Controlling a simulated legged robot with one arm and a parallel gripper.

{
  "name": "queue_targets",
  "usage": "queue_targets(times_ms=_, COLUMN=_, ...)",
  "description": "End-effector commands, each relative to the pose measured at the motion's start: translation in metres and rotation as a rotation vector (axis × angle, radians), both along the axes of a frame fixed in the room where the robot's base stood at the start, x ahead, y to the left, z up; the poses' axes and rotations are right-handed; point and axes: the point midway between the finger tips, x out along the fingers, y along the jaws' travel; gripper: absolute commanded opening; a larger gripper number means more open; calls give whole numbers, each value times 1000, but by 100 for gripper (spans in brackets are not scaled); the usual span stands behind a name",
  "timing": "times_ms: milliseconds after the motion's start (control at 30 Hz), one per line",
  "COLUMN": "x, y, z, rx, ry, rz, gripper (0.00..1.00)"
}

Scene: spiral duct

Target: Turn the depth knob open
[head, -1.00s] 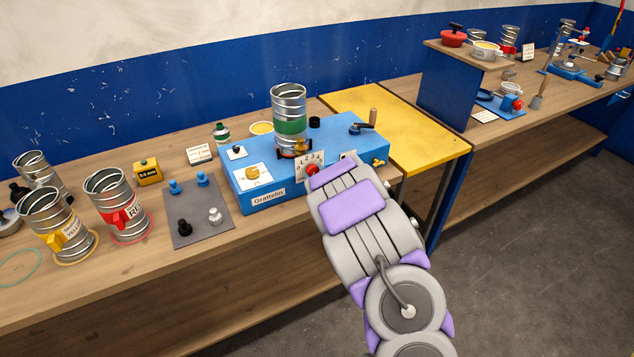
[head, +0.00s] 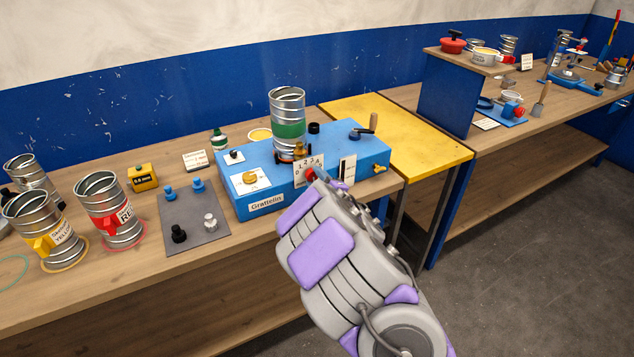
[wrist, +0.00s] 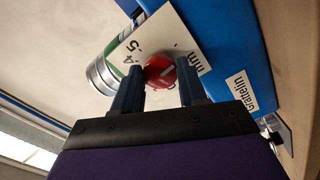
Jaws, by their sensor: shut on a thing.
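The red depth knob (wrist: 160,71) sits on a white dial plate (wrist: 190,45) with numbers and "mm", on the front of the blue Grattelin machine (wrist: 232,62). In the wrist view my gripper (wrist: 160,80) has its two dark fingers on either side of the knob, shut on it. In the head view a bit of the red knob (head: 311,173) shows above my wrist, in front of the blue machine (head: 285,205). The fingers are hidden there. A metal duct with a green band (head: 288,128) stands upright on the machine.
Ducts with a red tag (head: 108,213) and a yellow tag (head: 45,232) stand at the left. A grey mat (head: 196,238) holds several small knobs. A yellow table (head: 415,135) adjoins on the right. The machine's crank (head: 366,130) stands at its right end.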

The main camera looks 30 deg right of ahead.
Motion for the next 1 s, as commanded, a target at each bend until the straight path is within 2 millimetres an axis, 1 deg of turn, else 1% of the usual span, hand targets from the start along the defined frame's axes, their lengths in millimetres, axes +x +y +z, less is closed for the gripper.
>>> queue_targets(times_ms=33, x=0, y=1, z=-4, rx=-2, ry=8, rz=4, gripper=11)
queue_targets(times_ms=367, x=0, y=2, z=-3, rx=-3, ry=7, rz=5, gripper=11)
queue_targets(times_ms=400, x=0, y=2, z=-3, rx=-3, ry=7, rz=5, gripper=44)
queue_targets(times_ms=600, x=-1, y=1, z=-1, rx=-3, ry=3, rz=4, gripper=64)
queue_targets(times_ms=633, x=-1, y=1, z=-1, rx=-3, ry=3, rz=4, gripper=67)
queue_targets(times_ms=667, x=-1, y=1, z=-1, rx=-3, ry=2, rz=3, gripper=67)
queue_targets(times_ms=1000, x=-2, y=1, z=0, rx=-3, ry=-1, rz=3, gripper=67)
